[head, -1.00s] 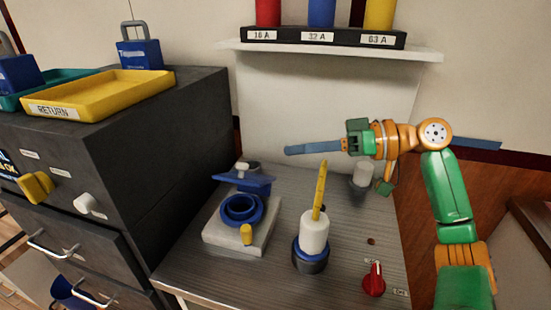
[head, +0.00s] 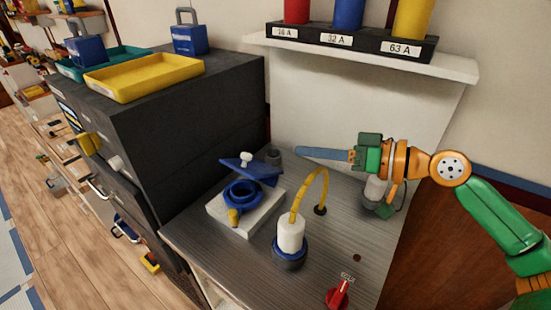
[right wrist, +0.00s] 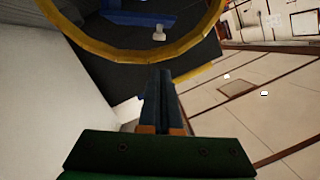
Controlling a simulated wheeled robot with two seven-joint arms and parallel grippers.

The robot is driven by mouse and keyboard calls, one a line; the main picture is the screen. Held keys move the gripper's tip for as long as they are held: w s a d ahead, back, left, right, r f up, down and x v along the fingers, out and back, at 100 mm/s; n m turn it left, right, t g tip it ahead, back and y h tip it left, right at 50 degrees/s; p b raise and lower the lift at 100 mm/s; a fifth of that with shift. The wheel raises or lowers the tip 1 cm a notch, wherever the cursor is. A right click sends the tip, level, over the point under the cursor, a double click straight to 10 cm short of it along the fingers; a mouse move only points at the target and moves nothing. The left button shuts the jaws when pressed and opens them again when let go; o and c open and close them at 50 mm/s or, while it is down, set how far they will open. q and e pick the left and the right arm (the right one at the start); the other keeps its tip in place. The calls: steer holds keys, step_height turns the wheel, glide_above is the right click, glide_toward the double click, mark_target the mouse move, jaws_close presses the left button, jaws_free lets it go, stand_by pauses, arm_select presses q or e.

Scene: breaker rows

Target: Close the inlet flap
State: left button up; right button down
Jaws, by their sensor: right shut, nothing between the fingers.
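The inlet is a blue round socket (head: 243,193) on a pale block (head: 222,213) on the bench. Its blue flap (head: 250,168) stands open and tilted up behind the ring, with a white knob (head: 246,158) on it. My right gripper (head: 300,152) is shut and empty, its blue fingers pointing left, to the right of the flap and apart from it. In the right wrist view the shut fingers (right wrist: 158,85) point towards a blue bar-like part (right wrist: 138,18) and a white knob (right wrist: 159,33). My left gripper is not in view.
A white plug (head: 290,235) with a blue collar stands on the bench, its yellow cable (head: 318,172) arching up between inlet and gripper. A red knob (head: 337,294) is at the front. A dark cabinet (head: 190,120) stands left; a shelf (head: 360,58) hangs behind.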

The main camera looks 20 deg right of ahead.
mark_target(245, 163)
steer(key=p+x, duration=0.2)
steer(key=x, duration=0.1)
steer(key=p+x, duration=0.2)
steer(key=x, duration=0.1)
steer(key=r+p+x, duration=0.1)
steer(key=p+x, duration=0.1)
steer(key=shift+w+a+f+p, duration=0.1)
steer(key=shift+w+a+p, duration=0.2)
steer(key=shift+w+a, duration=0.05)
steer(key=f, duration=0.1)
steer(key=a+f, duration=0.1)
steer(key=f, duration=0.2)
steer(key=shift+s+a+p, duration=0.3)
steer(key=shift+a, duration=0.1)
steer(key=shift+s+f, duration=0.2)
steer(key=shift+f, duration=0.05)
